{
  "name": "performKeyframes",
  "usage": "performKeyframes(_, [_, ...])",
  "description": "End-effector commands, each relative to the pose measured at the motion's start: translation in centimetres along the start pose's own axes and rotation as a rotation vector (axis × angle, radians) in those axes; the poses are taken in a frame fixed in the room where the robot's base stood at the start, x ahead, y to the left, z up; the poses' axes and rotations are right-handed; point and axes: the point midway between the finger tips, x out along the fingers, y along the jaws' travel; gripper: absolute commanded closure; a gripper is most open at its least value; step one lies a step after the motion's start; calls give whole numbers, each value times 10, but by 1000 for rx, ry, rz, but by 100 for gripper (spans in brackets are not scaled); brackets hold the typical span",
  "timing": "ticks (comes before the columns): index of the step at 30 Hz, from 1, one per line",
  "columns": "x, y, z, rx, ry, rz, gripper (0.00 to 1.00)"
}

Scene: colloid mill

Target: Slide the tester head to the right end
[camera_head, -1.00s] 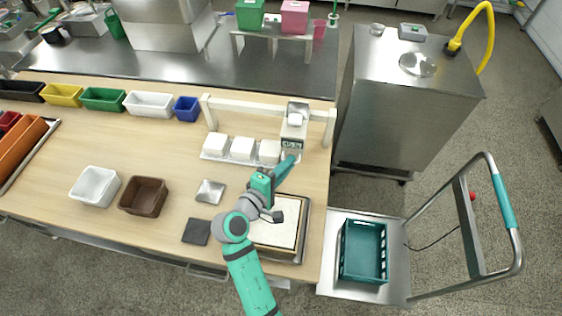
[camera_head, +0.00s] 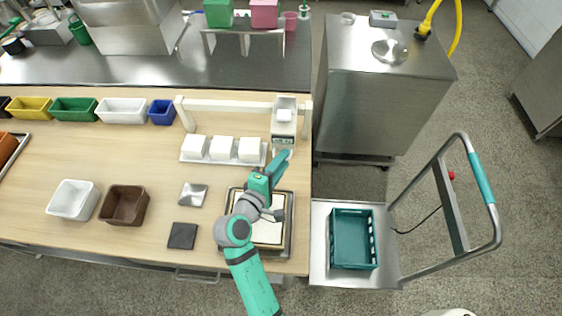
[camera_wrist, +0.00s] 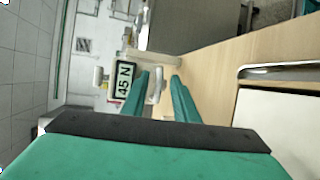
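The tester head (camera_head: 284,120) is a pale box on a white rail (camera_head: 228,106) between two posts. It sits near the right end, with only a narrow gap to the right post (camera_head: 307,118). In the wrist view its display (camera_wrist: 123,80) reads "45 N". My gripper (camera_head: 284,157) is low in front of the head. In the wrist view my gripper (camera_wrist: 160,77) has its two green fingers apart, with a pale part of the head between or just beyond the tips. I cannot tell whether they touch it.
A framed white board (camera_head: 268,232) lies under my arm. A steel cabinet (camera_head: 375,105) stands right of the table, and a trolley with a green crate (camera_head: 352,240) is in front of it.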

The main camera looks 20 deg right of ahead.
Motion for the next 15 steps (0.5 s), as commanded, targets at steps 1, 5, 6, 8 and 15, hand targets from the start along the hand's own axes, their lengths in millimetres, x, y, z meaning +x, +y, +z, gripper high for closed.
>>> performKeyframes(1, [0, 0, 0, 0, 1, 0, 73])
performKeyframes(5, [-2, 0, -1, 1, 3, 1, 73])
performKeyframes(6, [-4, 0, -1, 0, 3, 1, 73])
performKeyframes(8, [-9, 0, -1, 0, 3, 1, 73])
performKeyframes(15, [-50, 0, -1, -1, 5, 1, 73])
